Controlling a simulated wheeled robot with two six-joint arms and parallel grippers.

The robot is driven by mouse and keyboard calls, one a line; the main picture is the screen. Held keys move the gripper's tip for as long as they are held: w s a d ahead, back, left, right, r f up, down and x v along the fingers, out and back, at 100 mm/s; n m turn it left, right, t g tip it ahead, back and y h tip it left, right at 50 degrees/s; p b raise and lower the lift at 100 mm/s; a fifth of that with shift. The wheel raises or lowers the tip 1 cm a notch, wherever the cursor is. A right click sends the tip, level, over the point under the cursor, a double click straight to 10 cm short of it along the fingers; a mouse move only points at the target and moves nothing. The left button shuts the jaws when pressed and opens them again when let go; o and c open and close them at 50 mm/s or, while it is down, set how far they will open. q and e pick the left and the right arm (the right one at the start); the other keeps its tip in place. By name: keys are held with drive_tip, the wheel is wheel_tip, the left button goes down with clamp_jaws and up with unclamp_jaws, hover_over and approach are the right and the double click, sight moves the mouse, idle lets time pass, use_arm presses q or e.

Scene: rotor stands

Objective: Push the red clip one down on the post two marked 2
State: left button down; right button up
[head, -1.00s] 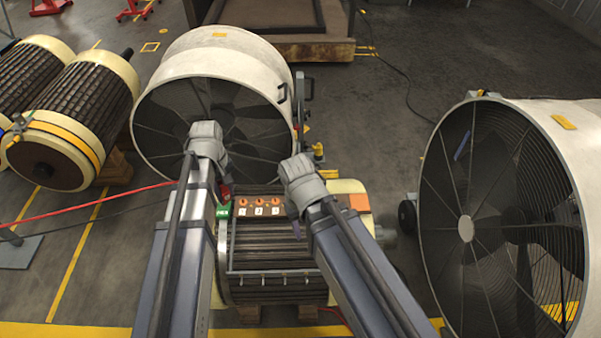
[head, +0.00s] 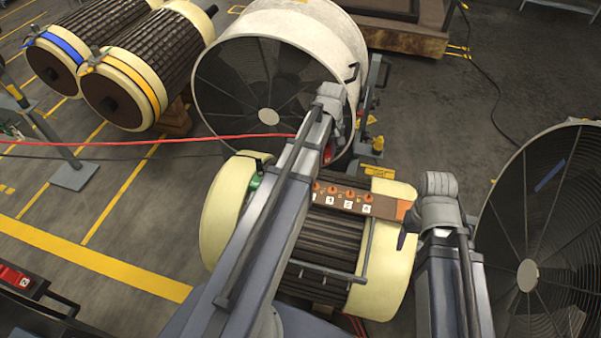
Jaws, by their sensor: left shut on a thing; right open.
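My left gripper (head: 328,148) is shut on the red clip (head: 328,154), of which only a small red part shows beside the fingers. The clip is above and behind the brown terminal board (head: 385,207), apart from it. The board carries a row of orange-topped posts (head: 350,194) with small white number labels, too small to read surely; the post marked 2 cannot be told apart with certainty. My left arm hides the board's left end. My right gripper (head: 404,238) is open and empty, just right of the board.
The board sits on a cream-ended ribbed rotor (head: 384,272). A green clip (head: 254,186) is at its left end. A red cable (head: 150,141) runs in from the left. Large fans stand behind (head: 345,50) and right (head: 575,140). Other rotors (head: 190,45) lie back left.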

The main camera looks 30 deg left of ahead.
use_arm(q)
drive_tip(key=a+f+n+b, duration=0.1)
drive_tip(key=a+f+b, duration=0.1)
drive_tip(key=a+f, duration=0.1)
drive_tip(key=a+f+n+b, duration=0.1)
drive_tip(key=a+f+b, duration=0.1)
drive_tip(key=a+f, duration=0.1)
drive_tip(key=a+f+n+b, duration=0.1)
drive_tip(key=a+f+b, duration=0.1)
drive_tip(key=a+f, duration=0.1)
drive_tip(key=shift+a+b, duration=0.4)
drive_tip(key=shift+a, duration=0.25)
use_arm(e)
wheel_tip(320, 180, down, 9)
drive_tip(key=shift+f, duration=0.1)
use_arm(q)
drive_tip(key=shift+f+b, duration=3.65)
drive_tip(key=shift+b, duration=0.05)
use_arm(e)
wheel_tip(320, 180, down, 7)
use_arm(q)
drive_tip(key=shift+f+b, duration=0.5)
use_arm(e)
drive_tip(key=shift+f, duration=0.55)
use_arm(q)
drive_tip(key=c, duration=0.5)
unclamp_jaws()
drive_tip(key=shift+r, duration=0.15)
use_arm(e)
drive_tip(key=shift+r, duration=0.1)
